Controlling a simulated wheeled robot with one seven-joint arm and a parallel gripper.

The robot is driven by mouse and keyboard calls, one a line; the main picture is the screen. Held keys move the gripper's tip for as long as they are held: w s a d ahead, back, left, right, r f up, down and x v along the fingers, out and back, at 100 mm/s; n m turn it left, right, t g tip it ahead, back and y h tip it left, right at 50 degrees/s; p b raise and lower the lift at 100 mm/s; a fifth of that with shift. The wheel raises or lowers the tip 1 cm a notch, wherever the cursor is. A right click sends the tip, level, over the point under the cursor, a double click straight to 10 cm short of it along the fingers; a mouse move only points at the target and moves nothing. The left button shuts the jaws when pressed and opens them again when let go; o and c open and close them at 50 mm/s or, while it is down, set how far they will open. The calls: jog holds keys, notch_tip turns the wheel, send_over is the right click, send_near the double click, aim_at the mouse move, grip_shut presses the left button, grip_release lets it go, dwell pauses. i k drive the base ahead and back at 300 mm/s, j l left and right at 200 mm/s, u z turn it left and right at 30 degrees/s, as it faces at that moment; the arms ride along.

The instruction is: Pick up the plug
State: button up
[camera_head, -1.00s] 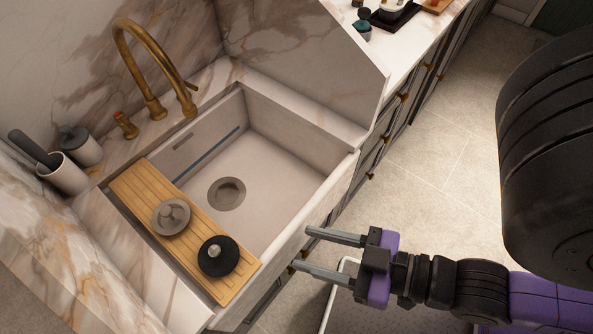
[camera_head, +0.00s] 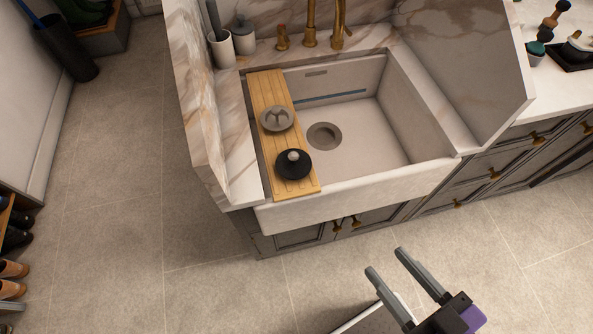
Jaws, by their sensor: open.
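Two round plug-like pieces rest on the wooden board (camera_head: 268,98) across the left side of the sink. The black plug (camera_head: 293,166) with a grey knob lies near the board's front end. The grey plug (camera_head: 277,118) with a grey handle lies just behind it. I cannot tell which one is meant. My gripper (camera_head: 387,261) is open and empty, low in the picture, in front of the sink and to the right of the board, well apart from both pieces.
The white sink (camera_head: 350,190) has a drain (camera_head: 324,136) in its floor. A brass tap (camera_head: 311,20) stands behind it. A marble side wall (camera_head: 205,120) rises left of the board, and a taller panel (camera_head: 465,70) stands right. Floor is free in front. Shoes (camera_head: 12,268) sit far left.

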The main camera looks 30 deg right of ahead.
aim_at(292, 163)
jog(key=i+u, duration=0.2)
jog(key=u, duration=0.2)
jog(key=i+l+u, duration=0.2)
jog(key=u, duration=0.15)
jog(key=i+l+u, duration=0.15)
jog(key=u, duration=0.25)
